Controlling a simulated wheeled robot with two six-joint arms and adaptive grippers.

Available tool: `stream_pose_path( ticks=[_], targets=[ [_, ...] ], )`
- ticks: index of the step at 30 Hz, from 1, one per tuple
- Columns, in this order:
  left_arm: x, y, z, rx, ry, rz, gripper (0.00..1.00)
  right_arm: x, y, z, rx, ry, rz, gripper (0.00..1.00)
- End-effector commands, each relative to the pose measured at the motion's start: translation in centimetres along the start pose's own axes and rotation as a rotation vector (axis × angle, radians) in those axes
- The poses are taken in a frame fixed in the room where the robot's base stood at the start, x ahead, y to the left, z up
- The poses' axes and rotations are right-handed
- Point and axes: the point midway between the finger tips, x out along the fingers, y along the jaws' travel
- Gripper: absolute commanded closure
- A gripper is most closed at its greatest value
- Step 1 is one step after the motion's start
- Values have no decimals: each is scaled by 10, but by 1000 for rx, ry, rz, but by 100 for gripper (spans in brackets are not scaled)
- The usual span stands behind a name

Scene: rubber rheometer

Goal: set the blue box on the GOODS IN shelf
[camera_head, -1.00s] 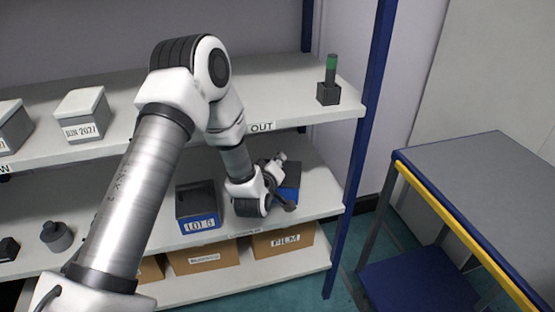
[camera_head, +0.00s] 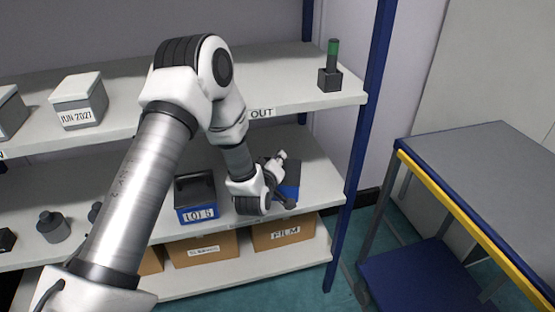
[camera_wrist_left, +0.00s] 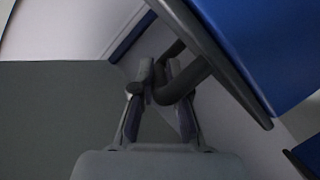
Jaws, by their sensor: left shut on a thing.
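The blue box (camera_head: 291,192) has a blue side and a dark top edge. It is at the right end of the middle shelf (camera_head: 322,190), partly hidden by my left gripper (camera_head: 281,185). In the left wrist view the blue box (camera_wrist_left: 268,45) fills the upper right, and my left gripper (camera_wrist_left: 162,75) is shut on its dark handle. I cannot tell whether the box's underside touches the shelf. No GOODS IN label is readable in these views. My right gripper is not in view.
A dark open bin labelled LOT 5 (camera_head: 196,192) stands left of the blue box. The upper shelf (camera_head: 290,95), with an OUT label, is above and holds a green-topped tool in a block (camera_head: 331,68). A blue post (camera_head: 362,140) is at right. Cardboard boxes (camera_head: 283,232) sit below.

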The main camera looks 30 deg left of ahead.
Motion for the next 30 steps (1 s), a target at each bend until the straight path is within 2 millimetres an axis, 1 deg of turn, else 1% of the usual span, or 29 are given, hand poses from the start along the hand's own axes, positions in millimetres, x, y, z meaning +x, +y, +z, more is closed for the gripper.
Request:
stream_pose_path(
  ticks=[8,9,10,11,20,23,26,29,30],
  targets=[
    [2,-3,3,0,3,3,100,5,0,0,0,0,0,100],
    [1,-2,3,0,3,3,76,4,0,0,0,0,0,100],
    [1,-2,2,0,3,3,65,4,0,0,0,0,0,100],
    [1,-2,3,0,2,3,57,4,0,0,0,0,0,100],
    [0,-4,4,0,-2,-2,57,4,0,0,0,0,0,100],
    [-7,-4,4,0,-1,-1,57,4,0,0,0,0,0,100],
    [-24,-4,4,0,-3,-2,57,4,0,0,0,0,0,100],
    [-49,-4,4,0,-3,-2,57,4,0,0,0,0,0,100],
    [-60,-4,4,0,-3,-2,57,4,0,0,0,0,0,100]
  ],
)
